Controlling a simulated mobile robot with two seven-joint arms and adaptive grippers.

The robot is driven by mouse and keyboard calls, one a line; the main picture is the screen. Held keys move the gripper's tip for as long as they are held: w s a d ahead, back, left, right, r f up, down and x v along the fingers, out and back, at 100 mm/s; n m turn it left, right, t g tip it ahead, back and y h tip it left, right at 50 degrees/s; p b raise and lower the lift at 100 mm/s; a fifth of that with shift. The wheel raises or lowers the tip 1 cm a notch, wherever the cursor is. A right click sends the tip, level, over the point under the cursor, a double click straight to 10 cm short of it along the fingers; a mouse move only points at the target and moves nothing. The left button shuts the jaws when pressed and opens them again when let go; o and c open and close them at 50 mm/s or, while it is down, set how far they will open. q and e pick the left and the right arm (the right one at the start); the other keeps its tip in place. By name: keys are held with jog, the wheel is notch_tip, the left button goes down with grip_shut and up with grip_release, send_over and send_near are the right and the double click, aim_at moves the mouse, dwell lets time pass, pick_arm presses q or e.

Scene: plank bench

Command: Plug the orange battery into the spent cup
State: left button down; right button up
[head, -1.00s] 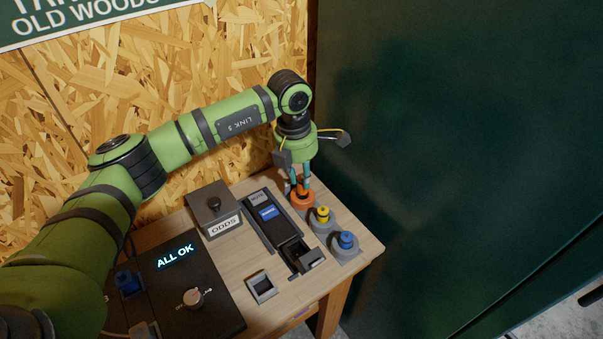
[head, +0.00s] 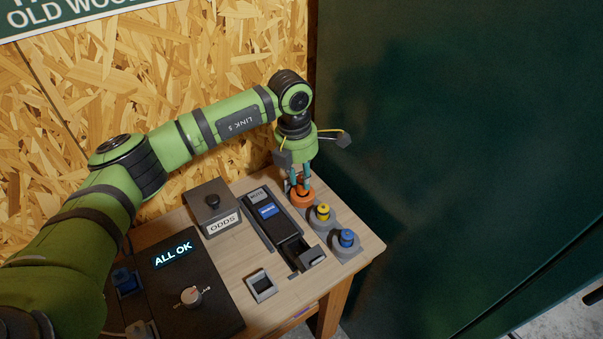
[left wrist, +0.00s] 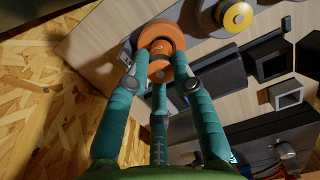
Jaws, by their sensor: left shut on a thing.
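The orange battery (head: 302,197) is at the far end of a row with a yellow battery (head: 323,212) and a blue battery (head: 346,238), which sit in grey cups. My left gripper (head: 299,184) points down over it, and its fingers are shut on it. In the left wrist view the orange battery (left wrist: 161,42) shows between the three teal fingers (left wrist: 158,75). I cannot tell whether it is seated or slightly raised, as the fingers hide part of it. No cup reads clearly as the spent cup. My right gripper is not in view.
A box marked ODDS (head: 212,207), a black unit with an open bay (head: 268,217) and a small square socket (head: 261,286) stand nearby. A dark panel reading ALL OK (head: 190,290) has a knob. A dark green wall (head: 440,130) rises close on the right.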

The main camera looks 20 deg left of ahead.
pick_arm(q)
jog(key=shift+f+b, duration=0.9)
jog(key=shift+f, duration=0.25)
jog(key=c, duration=1)
grip_release()
jog(key=shift+r, duration=0.1)
jog(key=r, duration=0.8)
jog(key=a+r, duration=0.1)
jog(key=r, duration=0.3)
jog(key=shift+s, duration=0.35)
jog(key=shift+f, duration=0.15)
